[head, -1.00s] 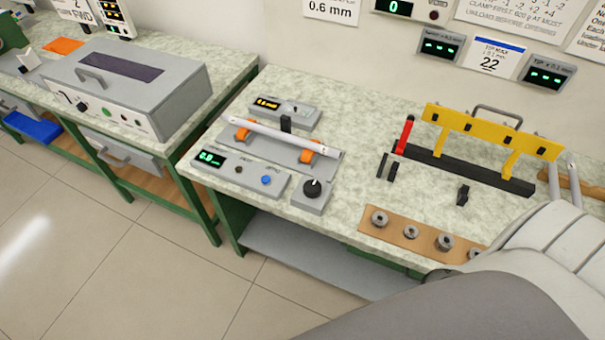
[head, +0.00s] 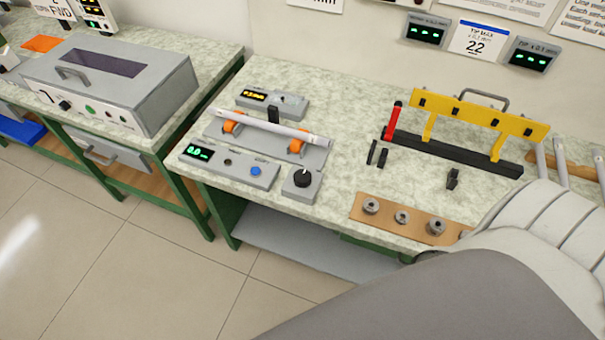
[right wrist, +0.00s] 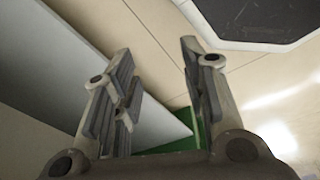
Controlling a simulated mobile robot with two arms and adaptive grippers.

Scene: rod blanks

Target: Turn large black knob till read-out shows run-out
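The large black knob (head: 302,178) sits on a small grey box at the front edge of the bench, its white mark facing away from me. Left of it is a grey panel with a green read-out (head: 197,153) that seems to show 0.0, and a blue button (head: 256,171). Behind the panel a pale rod (head: 270,128) lies across two orange rollers (head: 295,146). My right gripper (right wrist: 157,95) is open and empty in the right wrist view, with floor and a grey shelf beyond its fingers. Neither gripper shows in the head view.
A yellow-barred fixture with a red handle (head: 393,120) stands to the right. A brown board (head: 415,220) with several metal rings lies at the front edge, partly behind my arm. A grey machine (head: 115,80) stands on the left bench.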

